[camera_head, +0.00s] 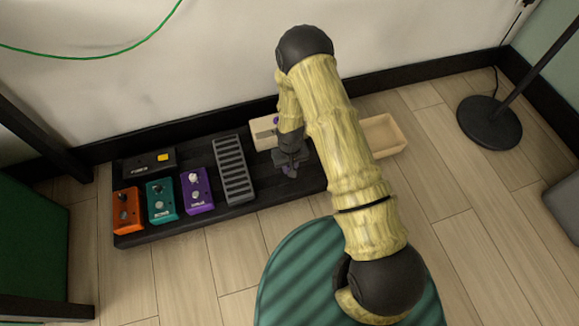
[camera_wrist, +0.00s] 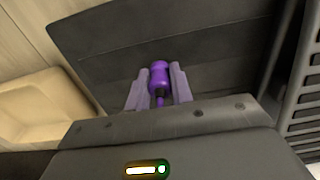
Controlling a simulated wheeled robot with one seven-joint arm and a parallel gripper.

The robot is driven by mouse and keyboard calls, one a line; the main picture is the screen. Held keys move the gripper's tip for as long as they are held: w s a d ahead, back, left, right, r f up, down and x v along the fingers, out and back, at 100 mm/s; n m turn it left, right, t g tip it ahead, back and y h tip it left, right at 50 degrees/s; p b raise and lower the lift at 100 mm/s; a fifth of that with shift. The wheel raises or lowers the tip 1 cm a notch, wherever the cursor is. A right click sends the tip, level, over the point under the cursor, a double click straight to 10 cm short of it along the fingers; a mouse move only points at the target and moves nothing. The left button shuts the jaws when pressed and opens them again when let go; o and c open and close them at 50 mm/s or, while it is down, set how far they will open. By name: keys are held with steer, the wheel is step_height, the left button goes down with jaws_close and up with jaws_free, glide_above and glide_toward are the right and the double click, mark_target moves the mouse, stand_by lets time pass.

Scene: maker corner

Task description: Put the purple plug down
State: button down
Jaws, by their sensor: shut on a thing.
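The purple plug (camera_wrist: 159,76) shows between the fingers in the wrist view, with its dark collar and thin purple tip toward me. My gripper (camera_wrist: 160,88) is shut on it, over the dark pedal board (camera_wrist: 110,50). I cannot tell whether the plug touches the board. In the head view my gripper (camera_head: 291,168) is over the right part of the pedal board (camera_head: 265,190), and the plug in it cannot be made out there.
On the board are orange (camera_head: 127,210), teal (camera_head: 161,200) and purple (camera_head: 196,191) pedals, a black box (camera_head: 148,164) and a ridged black pedal (camera_head: 234,170). A cream box (camera_head: 260,135) stands behind my gripper. An open cream tray (camera_head: 383,136) is at the right.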

steer(key=shift+f, duration=0.6)
steer(key=c, duration=1.2)
jaws_free()
steer(key=shift+c, duration=0.2)
steer(key=shift+r, duration=0.65)
step_height(320, 180, up, 12)
steer(key=p, duration=0.8)
